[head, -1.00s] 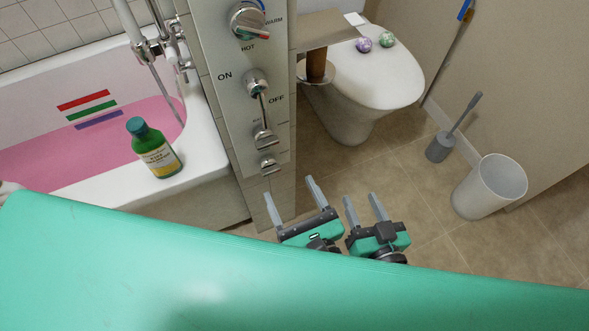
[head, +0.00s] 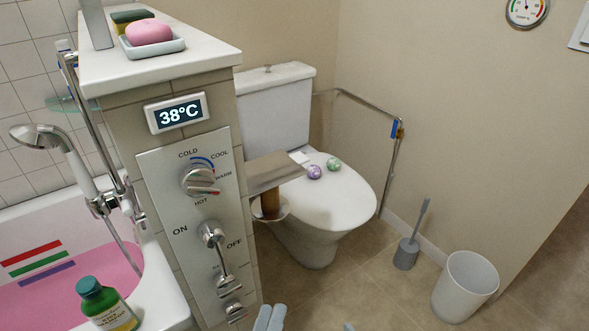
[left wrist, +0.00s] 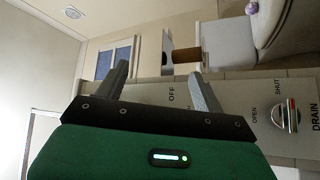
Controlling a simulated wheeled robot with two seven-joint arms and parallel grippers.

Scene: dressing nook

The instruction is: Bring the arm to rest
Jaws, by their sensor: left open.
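My left gripper (head: 270,317) shows only as two pale grey fingertips at the bottom edge of the head view, in front of the tiled control column. In the left wrist view, its two fingers (left wrist: 159,75) stand apart with nothing between them, so it is open and empty. A small grey tip (head: 348,327) at the bottom edge, farther right, is part of my right gripper. The rest of my right gripper is out of the picture.
The control column with its panel (head: 170,230) stands left of centre. The bathtub (head: 165,290) and a green bottle (head: 105,306) are at left. The toilet (head: 350,203), brush (head: 406,255) and white bin (head: 465,287) stand behind and right. Floor (head: 370,295) between is clear.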

